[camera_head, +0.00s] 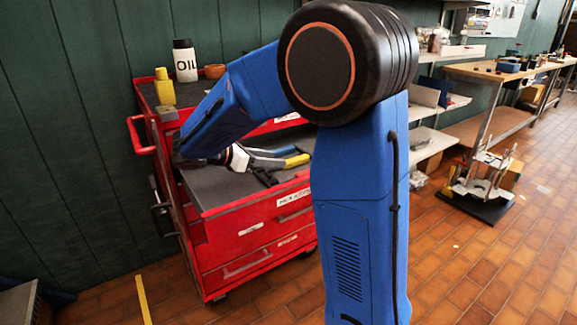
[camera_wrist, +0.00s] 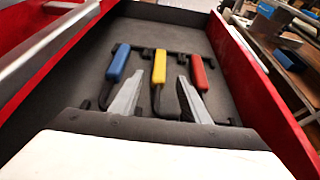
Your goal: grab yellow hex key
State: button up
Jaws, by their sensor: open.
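The yellow hex key (camera_wrist: 159,68) stands in a black rack in the wrist view, with its yellow handle pointing away and its dark shaft toward me. A blue-handled key (camera_wrist: 119,62) is on its left and a red-handled key (camera_wrist: 200,73) on its right. My gripper (camera_wrist: 156,92) is open, with one finger on each side of the yellow key's shaft; I cannot tell whether either touches it. In the head view, my gripper (camera_head: 268,170) is over the red cart's grey surface, and a yellow handle (camera_head: 297,161) shows beside it.
The red tool cart (camera_head: 262,230) has raised red side walls around the keys. An oil bottle (camera_head: 185,62) and a yellow bottle (camera_head: 164,88) stand on its upper shelf.

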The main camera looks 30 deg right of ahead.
aim_at(289, 166)
jog(key=shift+x, duration=3.25)
jog(key=shift+f, duration=0.15)
grip_shut()
